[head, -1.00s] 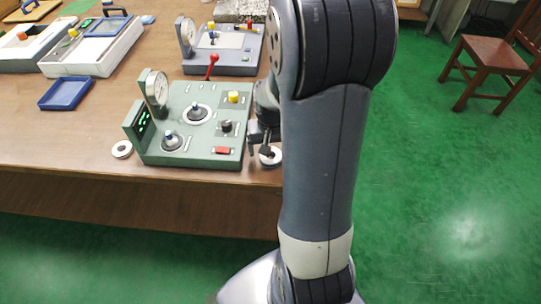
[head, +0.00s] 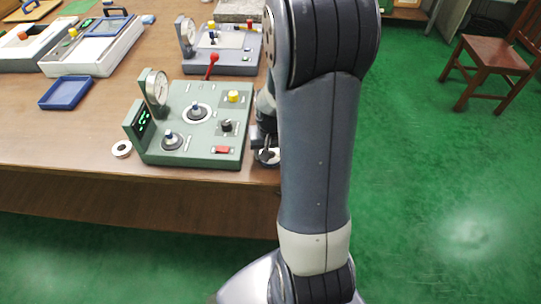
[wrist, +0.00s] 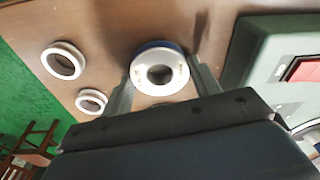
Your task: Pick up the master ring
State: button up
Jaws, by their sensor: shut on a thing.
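The master ring (wrist: 161,70), a pale metal ring with a blue outer edge and small marks on its face, sits between the two fingers of my gripper (wrist: 162,80) in the wrist view. The gripper is shut on it, one finger on each side. In the head view my gripper (head: 266,150) is at the right side of the green gauge station, near the table's front edge, and is partly hidden by my arm. A pale ring edge shows there under the fingers. I cannot tell whether the ring is clear of the table.
Two plain white rings (wrist: 63,60) (wrist: 91,101) lie on the table beside the held one in the wrist view. The green gauge station (head: 205,140) stands close by. Another small ring (head: 122,149) lies left of it, and a blue tray (head: 66,93) farther left.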

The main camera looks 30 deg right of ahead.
jog(key=c, duration=0.4)
jog(key=shift+c, duration=0.2)
jog(key=shift+r, duration=0.15)
